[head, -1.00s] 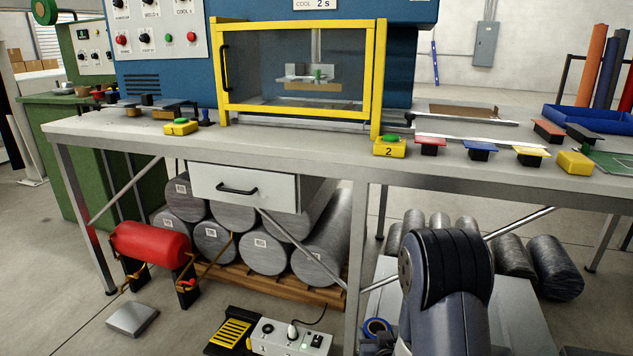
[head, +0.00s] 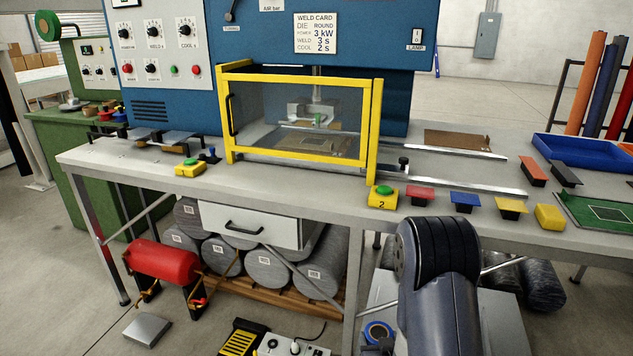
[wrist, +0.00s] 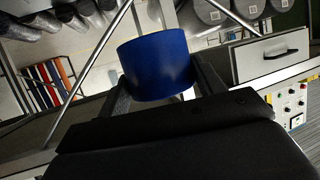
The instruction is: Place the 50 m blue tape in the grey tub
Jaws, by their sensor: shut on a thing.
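The blue tape (head: 378,331) is a roll with a pale core, low in the head view beside my dark arm. In the wrist view the tape (wrist: 157,66) shows as a blue curved side. My gripper (wrist: 155,93) is shut on it, with the fingers either side of the roll. The tape is held below bench-top height, in front of the bench. I cannot make out a grey tub in either view.
The bench (head: 290,190) spans the view, with a yellow-framed welder guard (head: 300,115) and a drawer (head: 250,222). A blue tray (head: 585,155) and several coloured blocks lie at right. Below are grey rolls (head: 265,268), a red cylinder (head: 160,260) and a pedal (head: 240,338).

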